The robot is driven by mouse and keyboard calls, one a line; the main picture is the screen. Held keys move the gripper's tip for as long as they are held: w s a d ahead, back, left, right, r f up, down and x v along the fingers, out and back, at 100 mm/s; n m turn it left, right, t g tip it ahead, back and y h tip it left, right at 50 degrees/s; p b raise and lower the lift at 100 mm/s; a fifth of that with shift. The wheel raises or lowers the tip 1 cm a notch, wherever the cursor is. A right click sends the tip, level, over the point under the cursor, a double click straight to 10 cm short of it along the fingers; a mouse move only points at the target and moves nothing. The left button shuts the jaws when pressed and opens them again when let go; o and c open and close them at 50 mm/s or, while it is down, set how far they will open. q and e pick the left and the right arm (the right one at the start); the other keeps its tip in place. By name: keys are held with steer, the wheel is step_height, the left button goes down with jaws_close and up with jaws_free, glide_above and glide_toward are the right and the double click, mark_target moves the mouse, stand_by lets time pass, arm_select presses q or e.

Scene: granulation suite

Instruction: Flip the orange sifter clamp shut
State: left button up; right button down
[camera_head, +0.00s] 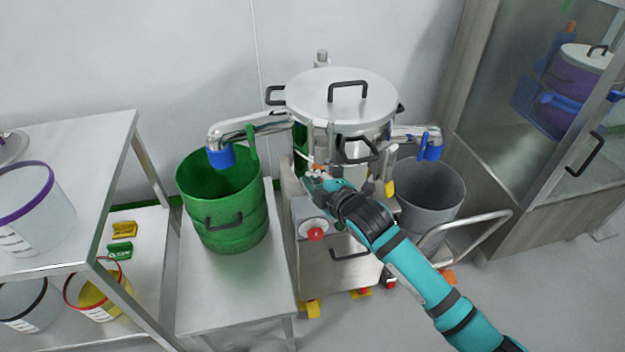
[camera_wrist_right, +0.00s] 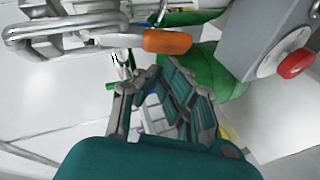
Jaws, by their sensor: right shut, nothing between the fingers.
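The sifter (camera_head: 345,100) is a steel vessel with a round lid, standing at the middle of the head view. Its clamp has an orange handle (camera_wrist_right: 167,41), which shows large at the top of the right wrist view. In the head view only a small orange bit of the clamp (camera_head: 316,168) shows just above my right gripper (camera_head: 313,181). The right gripper is shut and empty. In the wrist view its fingertips (camera_wrist_right: 140,82) are just below the orange handle, seemingly apart from it; contact cannot be told for certain. My left gripper is not in view.
A green drum (camera_head: 222,205) stands on a steel table left of the sifter, under a blue-ended outlet pipe. A grey bin (camera_head: 430,200) stands at the right. A red button (camera_head: 315,234) on the sifter's base is close below my gripper. A glass cabinet (camera_head: 545,90) is far right.

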steer(key=shift+w+f, duration=0.25)
stand_by(0.6)
steer(key=shift+d, duration=0.1)
